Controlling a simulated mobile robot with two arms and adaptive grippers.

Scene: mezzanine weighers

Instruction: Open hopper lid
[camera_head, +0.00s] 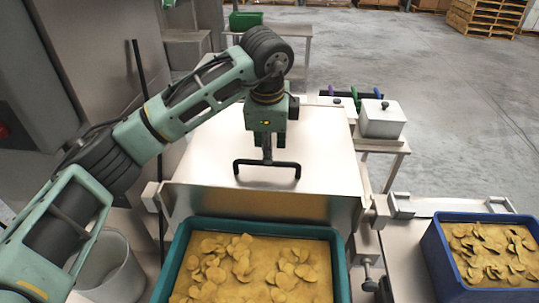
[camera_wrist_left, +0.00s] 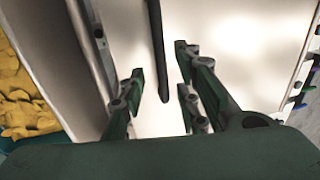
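The hopper lid (camera_head: 215,160) is a broad pale metal plate that looks flat and closed, in the middle of the head view. A black bar handle (camera_head: 240,163) stands along its near part. My left gripper (camera_head: 267,158) reaches down from above to the middle of this handle. In the left wrist view, the dark handle (camera_wrist_left: 158,50) runs between the two fingers of my left gripper (camera_wrist_left: 160,85). The fingers are open, with a gap visible on each side of the bar. My right gripper is not in view.
A teal crate (camera_head: 343,262) of yellow chips stands in front of the hopper, and a blue crate (camera_head: 436,262) of chips at right. A white lidded box (camera_head: 382,122) sits on a side table. A grey bin (camera_head: 110,265) is at lower left. Open floor lies at upper right.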

